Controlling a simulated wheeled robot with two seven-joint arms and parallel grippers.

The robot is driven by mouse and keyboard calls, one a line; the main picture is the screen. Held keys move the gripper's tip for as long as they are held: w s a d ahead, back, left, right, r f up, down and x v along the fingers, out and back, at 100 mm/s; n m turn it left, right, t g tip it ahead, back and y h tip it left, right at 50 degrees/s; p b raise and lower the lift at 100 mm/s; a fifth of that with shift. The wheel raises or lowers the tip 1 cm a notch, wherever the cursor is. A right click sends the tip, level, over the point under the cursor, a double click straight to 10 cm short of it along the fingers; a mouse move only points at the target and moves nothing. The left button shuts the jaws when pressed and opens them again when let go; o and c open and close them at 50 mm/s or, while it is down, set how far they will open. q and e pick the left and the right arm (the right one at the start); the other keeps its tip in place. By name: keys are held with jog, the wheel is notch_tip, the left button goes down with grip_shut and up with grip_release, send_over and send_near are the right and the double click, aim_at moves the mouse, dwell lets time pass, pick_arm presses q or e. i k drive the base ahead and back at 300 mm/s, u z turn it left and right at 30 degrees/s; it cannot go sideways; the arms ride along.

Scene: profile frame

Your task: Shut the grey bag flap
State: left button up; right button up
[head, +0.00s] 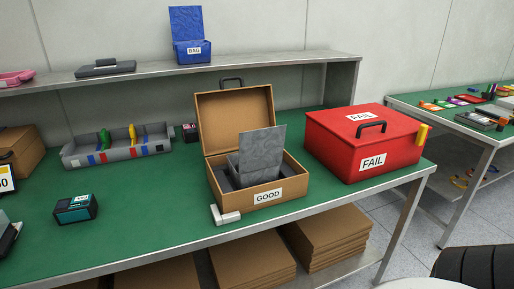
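A grey bag (231,170) sits inside the open tan box labelled GOOD (275,203). Its grey flap (262,150) stands up, tilted slightly back, so the bag is open. The flap hides part of the bag's inside and of the box behind it. The tan box's lid (233,115) is raised behind the bag. Neither of my grippers shows in the head view.
A closed red box labelled FAIL (365,145) stands right of the tan box. A small white object (225,215) lies at its front left. A grey divided tray (117,148) is further left. Green tabletop (150,210) is clear between them.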

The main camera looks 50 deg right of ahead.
aim_at(262, 149)
jog(key=z, duration=0.6)
jog(key=i, duration=0.55)
jog(key=z, duration=0.95)
jog(key=i, duration=0.3)
jog(key=z, duration=0.75)
jog(key=k, duration=0.95)
jog(key=z, duration=0.1)
